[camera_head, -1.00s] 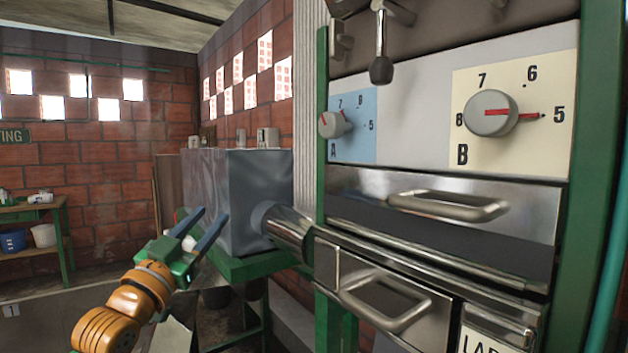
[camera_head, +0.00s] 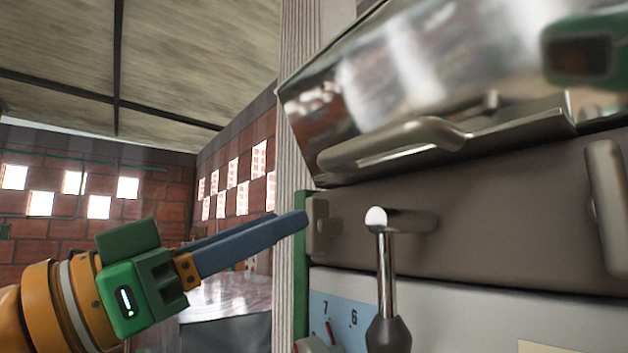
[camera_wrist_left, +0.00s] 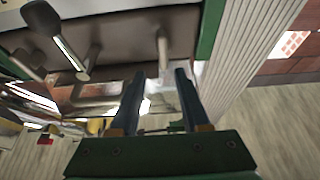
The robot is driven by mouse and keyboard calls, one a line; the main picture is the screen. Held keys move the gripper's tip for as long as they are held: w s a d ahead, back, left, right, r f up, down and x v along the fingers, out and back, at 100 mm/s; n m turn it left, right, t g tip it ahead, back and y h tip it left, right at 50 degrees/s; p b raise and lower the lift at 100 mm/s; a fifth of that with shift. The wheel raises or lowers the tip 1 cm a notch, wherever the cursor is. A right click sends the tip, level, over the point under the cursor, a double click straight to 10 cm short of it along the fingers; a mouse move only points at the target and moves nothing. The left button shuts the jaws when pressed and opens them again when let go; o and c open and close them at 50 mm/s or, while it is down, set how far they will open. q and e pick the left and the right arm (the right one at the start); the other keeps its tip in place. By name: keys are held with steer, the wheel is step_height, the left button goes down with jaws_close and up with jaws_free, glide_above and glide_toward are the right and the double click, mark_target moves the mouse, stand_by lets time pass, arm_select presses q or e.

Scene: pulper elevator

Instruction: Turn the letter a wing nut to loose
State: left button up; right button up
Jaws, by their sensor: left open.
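A grey-brown wing nut (camera_head: 318,226) sits at the left end of the brown panel, above the blue plate with knob A (camera_head: 340,308). I see no letter on the nut itself. My left gripper (camera_head: 290,219) comes in from the left at about its height, with the fingertips close to it. In the left wrist view, the wing nut (camera_wrist_left: 163,50) lies ahead of the gap between the open, empty fingers (camera_wrist_left: 159,76). I cannot tell whether a finger touches it. My right gripper is not clearly seen.
A lever with a black knob (camera_head: 388,325) hangs to the right of the wing nut. Another wing nut (camera_head: 605,205) is at the right edge. A shiny metal cover with a handle (camera_head: 400,143) overhangs the panel. A green part (camera_head: 588,50) is at the upper right.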

mark_target(308, 210)
arm_select(q)
steer(key=p+x, duration=0.1)
steer(key=x, duration=0.2)
steer(key=p+x, duration=0.1)
steer(key=shift+w+a+r+p, duration=0.15)
steer(key=shift+w+r+p, duration=0.2)
steer(key=shift+w+r, duration=0.05)
steer(key=shift+w+d, duration=0.15)
steer(key=shift+d, duration=0.15)
steer(key=shift+d+f, duration=0.1)
steer(key=shift+d, duration=0.2)
steer(key=shift+a, duration=0.15)
jaws_close()
arm_select(e)
step_height(308, 210, up, 4)
steer(key=shift+a+f, duration=0.15)
steer(key=shift+f, duration=0.05)
